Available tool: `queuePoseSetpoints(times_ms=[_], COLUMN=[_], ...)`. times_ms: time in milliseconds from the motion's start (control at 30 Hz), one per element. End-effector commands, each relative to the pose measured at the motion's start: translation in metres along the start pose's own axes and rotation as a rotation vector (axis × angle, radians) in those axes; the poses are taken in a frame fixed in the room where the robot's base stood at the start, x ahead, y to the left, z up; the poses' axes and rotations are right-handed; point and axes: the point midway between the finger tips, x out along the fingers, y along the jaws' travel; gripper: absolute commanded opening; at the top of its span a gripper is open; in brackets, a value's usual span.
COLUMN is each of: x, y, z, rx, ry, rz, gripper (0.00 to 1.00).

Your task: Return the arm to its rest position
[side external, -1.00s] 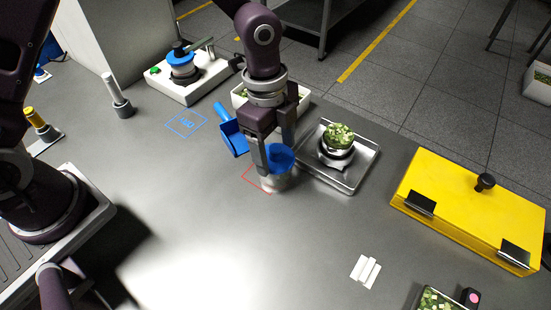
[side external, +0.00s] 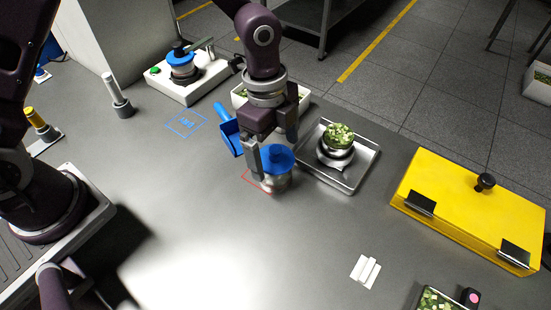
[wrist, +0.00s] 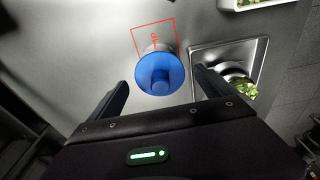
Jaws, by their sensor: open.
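My gripper (side external: 273,150) is open and empty, pointing down just above and behind a blue-lidded metal container (side external: 277,162). In the wrist view the blue lid (wrist: 159,73) with its round knob shows ahead of and between the two separated fingers (wrist: 163,88), clear of both. The container stands upright on the table, partly over a red outlined square (side external: 257,181). The square also shows in the wrist view (wrist: 153,24).
A metal tray (side external: 360,172) with a bowl of green pieces (side external: 340,135) stands just right of my gripper. A blue scoop (side external: 230,130) and a white bin (side external: 238,99) are close behind. A yellow box (side external: 465,215) is at right.

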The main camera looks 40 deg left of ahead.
Motion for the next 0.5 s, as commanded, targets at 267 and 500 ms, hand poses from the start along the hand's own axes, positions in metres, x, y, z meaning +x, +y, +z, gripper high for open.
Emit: queuePoseSetpoints(times_ms=[267,500], x=[-0.052,-0.097], y=[-0.001,0.007], z=[0.000,0.017], rx=[-0.001,-0.108], ry=[0.001,-0.028], rz=[-0.005,-0.057], gripper=[0.94,0.94])
